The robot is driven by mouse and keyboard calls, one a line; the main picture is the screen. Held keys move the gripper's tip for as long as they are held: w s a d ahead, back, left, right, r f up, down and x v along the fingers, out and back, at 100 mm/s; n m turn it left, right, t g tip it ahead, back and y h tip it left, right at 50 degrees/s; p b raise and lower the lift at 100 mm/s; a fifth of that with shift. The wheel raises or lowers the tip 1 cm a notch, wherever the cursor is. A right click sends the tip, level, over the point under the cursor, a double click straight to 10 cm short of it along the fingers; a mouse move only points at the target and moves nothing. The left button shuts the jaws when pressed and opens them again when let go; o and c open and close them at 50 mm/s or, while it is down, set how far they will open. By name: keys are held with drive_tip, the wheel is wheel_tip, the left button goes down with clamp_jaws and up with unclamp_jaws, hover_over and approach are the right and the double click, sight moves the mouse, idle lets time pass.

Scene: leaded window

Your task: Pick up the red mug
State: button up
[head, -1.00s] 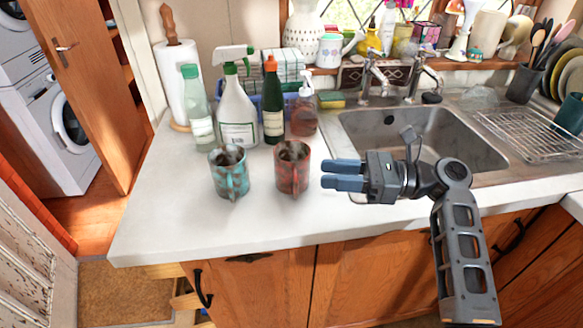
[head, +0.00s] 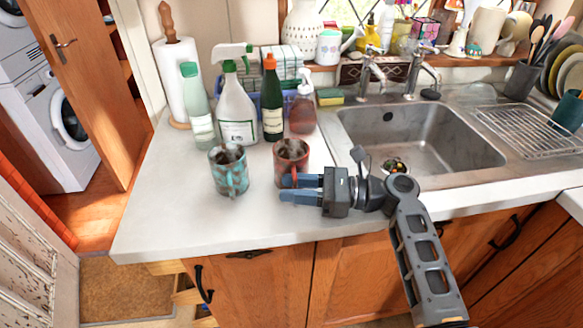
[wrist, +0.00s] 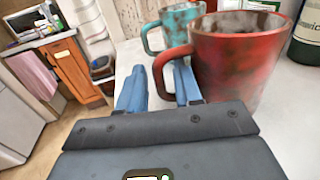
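The red mug (head: 291,152) stands upright on the white counter, steaming, with dark, mottled patches. It fills the right of the wrist view (wrist: 240,58), its handle pointing left. A teal mug (head: 228,170) stands just left of it in the head view and behind it in the wrist view (wrist: 180,18). My gripper (head: 283,188) is open and empty, with its blue fingers apart at the mug's near side. In the wrist view the handle appears in the gap between my fingertips (wrist: 157,78), close to the right finger. Whether a finger touches it, I cannot tell.
Behind the mugs stand a spray bottle (head: 238,112), a dark green bottle (head: 272,105) and a soap dispenser (head: 303,110). The sink (head: 430,150) is to the right. The counter (head: 170,215) is clear at front left.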

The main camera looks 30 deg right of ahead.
drive_tip(key=shift+c, duration=0.3)
clamp_jaws()
idle(0.3)
